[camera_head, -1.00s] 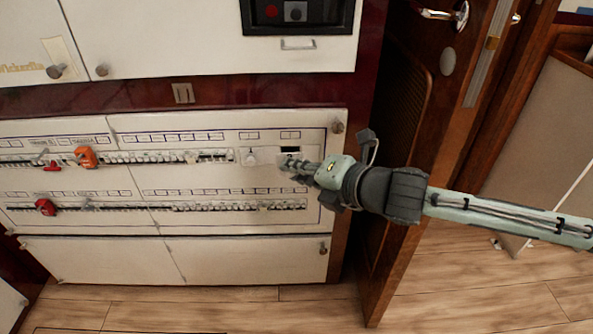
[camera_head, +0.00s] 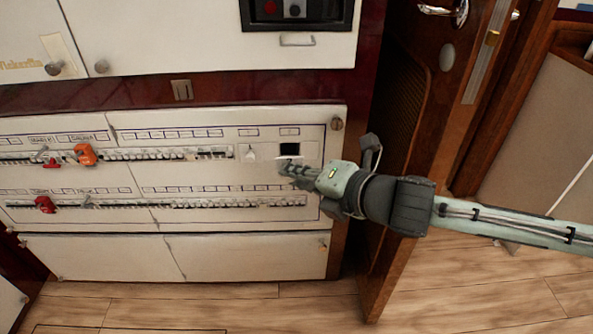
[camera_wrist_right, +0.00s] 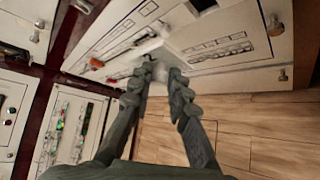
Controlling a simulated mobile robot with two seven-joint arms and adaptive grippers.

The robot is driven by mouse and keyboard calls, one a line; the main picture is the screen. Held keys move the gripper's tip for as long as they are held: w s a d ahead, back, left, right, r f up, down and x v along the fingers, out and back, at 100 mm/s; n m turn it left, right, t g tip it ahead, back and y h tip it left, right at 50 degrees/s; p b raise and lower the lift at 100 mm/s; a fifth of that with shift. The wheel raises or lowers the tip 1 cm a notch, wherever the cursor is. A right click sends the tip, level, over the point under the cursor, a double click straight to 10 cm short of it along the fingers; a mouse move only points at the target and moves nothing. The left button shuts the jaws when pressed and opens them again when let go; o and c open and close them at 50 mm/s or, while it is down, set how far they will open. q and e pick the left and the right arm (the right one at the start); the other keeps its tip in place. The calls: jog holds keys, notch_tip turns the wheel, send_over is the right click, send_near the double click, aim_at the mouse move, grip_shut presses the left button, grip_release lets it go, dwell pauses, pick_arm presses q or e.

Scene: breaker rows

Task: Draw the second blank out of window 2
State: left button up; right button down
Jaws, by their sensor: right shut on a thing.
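The white breaker panel (camera_head: 225,170) fills the lower cabinet front in the head view. A dark square window (camera_head: 289,149) is open at its upper right. A pale window area with a small white piece (camera_head: 250,153) lies just left of it. My right gripper (camera_head: 285,168) is at the lower edge of the dark window, shut on a thin pale blank (camera_head: 289,158) that is mostly hidden by the fingers. In the right wrist view the fingers (camera_wrist_right: 162,68) close around a whitish piece (camera_wrist_right: 160,48) against the panel. My left gripper is not in view.
Rows of breakers (camera_head: 180,155) run left of the windows, with an orange clip (camera_head: 85,154) and a red one (camera_head: 45,205). A wooden door (camera_head: 425,130) stands open at right, behind my arm. Wooden floor (camera_head: 330,305) lies below.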

jog(key=s, duration=0.7)
jog(key=shift+s, duration=0.4)
dwell(0.3)
jog(key=shift+a, duration=0.15)
